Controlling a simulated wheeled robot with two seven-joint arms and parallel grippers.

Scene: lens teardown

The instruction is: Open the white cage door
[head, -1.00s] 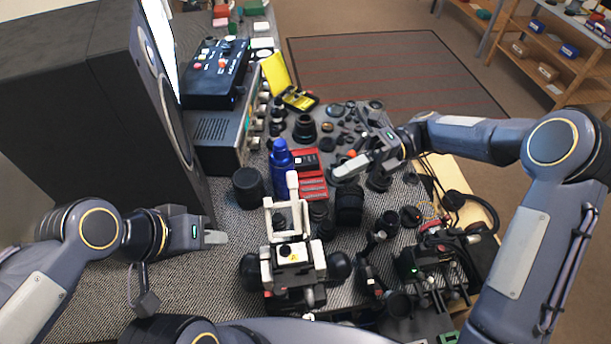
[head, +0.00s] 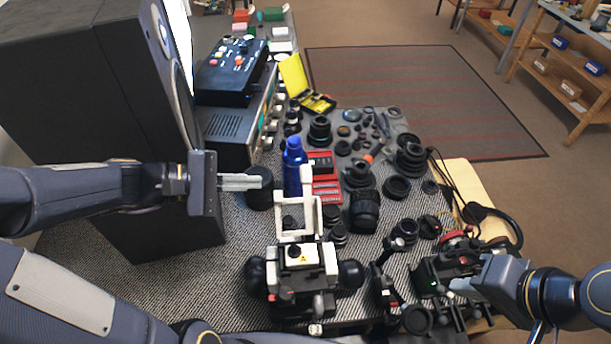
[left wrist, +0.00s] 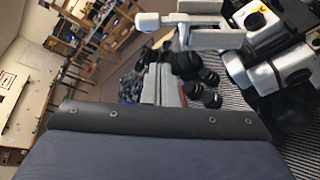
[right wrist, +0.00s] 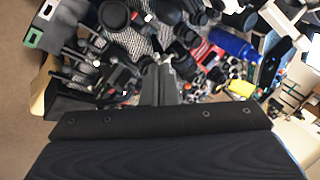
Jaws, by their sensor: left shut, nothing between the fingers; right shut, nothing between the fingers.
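The white cage door (head: 318,216) is an open square frame with a tall knobbed post, standing upright at the back of a white and black device (head: 300,258). It also shows at the top of the left wrist view (left wrist: 215,40), with its white knob (left wrist: 148,22) at the left end. My left gripper (head: 262,182) is shut and empty, left of the cage door and pointing right, apart from it. My right gripper (head: 452,285) is shut and empty at the lower right, over the black-and-red equipment. Whether the door has a latch is too small to tell.
A blue bottle (head: 293,166) stands just behind the cage door, with red boxes (head: 325,185) beside it. A dark cylinder (head: 259,195) lies near my left fingertips. Black lens parts crowd the right. A large black cabinet (head: 90,90) rises at the left. The mat front-left is clear.

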